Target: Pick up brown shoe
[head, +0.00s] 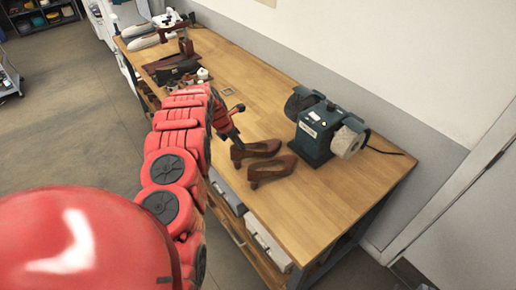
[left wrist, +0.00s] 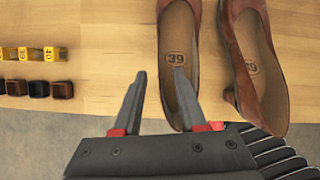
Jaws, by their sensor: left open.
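A pair of brown heeled shoes lies on the wooden table. In the head view one shoe (head: 256,149) lies behind the other shoe (head: 272,168). In the left wrist view the left-hand shoe (left wrist: 179,45) and the right-hand shoe (left wrist: 252,58) stand side by side, each with 39 on its insole. My left gripper (left wrist: 160,72) is open and empty. In that view one finger is over bare wood left of the left-hand shoe, and the other overlaps its insole. I cannot tell the height. In the head view the gripper (head: 236,131) is beside the shoes. My right gripper is not seen.
A green grinder-like machine (head: 317,132) stands on the table right of the shoes, near the wall. Yellow number blocks (left wrist: 33,54) and dark blocks (left wrist: 37,88) lie left in the wrist view. Bare tabletop (head: 320,200) lies in front of the shoes.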

